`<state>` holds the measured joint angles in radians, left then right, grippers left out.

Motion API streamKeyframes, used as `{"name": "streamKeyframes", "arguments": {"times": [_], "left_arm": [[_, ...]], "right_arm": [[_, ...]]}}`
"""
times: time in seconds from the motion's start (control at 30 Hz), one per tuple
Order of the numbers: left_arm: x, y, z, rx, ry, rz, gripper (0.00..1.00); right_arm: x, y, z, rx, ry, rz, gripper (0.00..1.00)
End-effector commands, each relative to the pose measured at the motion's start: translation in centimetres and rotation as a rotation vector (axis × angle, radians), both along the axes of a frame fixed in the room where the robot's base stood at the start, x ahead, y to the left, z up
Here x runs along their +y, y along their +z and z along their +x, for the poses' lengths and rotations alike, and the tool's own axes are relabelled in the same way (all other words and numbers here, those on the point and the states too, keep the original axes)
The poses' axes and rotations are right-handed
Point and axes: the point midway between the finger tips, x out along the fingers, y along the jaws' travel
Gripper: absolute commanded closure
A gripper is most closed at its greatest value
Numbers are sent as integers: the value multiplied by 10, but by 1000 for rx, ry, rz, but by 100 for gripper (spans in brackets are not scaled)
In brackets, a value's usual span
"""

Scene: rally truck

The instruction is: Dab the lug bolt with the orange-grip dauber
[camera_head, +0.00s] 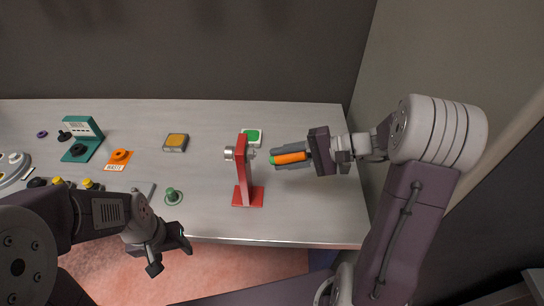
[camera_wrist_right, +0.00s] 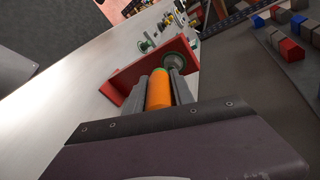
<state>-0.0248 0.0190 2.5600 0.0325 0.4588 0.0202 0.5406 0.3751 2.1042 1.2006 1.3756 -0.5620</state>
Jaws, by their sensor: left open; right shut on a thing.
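The orange-grip dauber (camera_head: 291,158) has a green tip pointing left in the head view. My right gripper (camera_head: 287,157) is shut on its orange grip; the dauber also shows between the fingers in the right wrist view (camera_wrist_right: 159,92). A red upright stand (camera_head: 243,175) carries a silver bolt-like part (camera_head: 229,153), apparently the lug bolt; a round grey end faces the dauber in the right wrist view (camera_wrist_right: 175,61). The dauber's tip is close to the stand's right side; I cannot tell whether it touches. My left gripper (camera_head: 170,254) is open and empty at the table's front edge.
A green button block (camera_head: 252,136) stands behind the red stand. A yellow-topped block (camera_head: 176,142), a green knob (camera_head: 172,196), an orange tagged piece (camera_head: 119,157) and a teal stand (camera_head: 83,137) are further left. The table's (camera_head: 310,215) front right is clear.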

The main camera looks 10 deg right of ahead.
Motion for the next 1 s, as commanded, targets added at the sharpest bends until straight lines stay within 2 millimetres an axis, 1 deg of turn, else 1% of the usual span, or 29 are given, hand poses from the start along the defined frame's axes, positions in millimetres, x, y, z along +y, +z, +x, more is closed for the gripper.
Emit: {"name": "streamKeyframes", "arguments": {"times": [0.1,0.2,0.57,0.83,1.0], "left_arm": [[0,1,0,0,0,0,38],[0,2,0,0,0,0,38],[0,2,0,0,0,0,38],[0,5,0,0,0,0,38],[0,5,0,0,0,0,38]], "right_arm": [[-14,1,-3,-1,-2,0,100],[-20,0,-5,-1,-1,-1,100],[-22,0,-6,-1,0,0,100],[-47,1,-13,0,0,1,100],[-49,0,-14,0,1,0,100]]}}
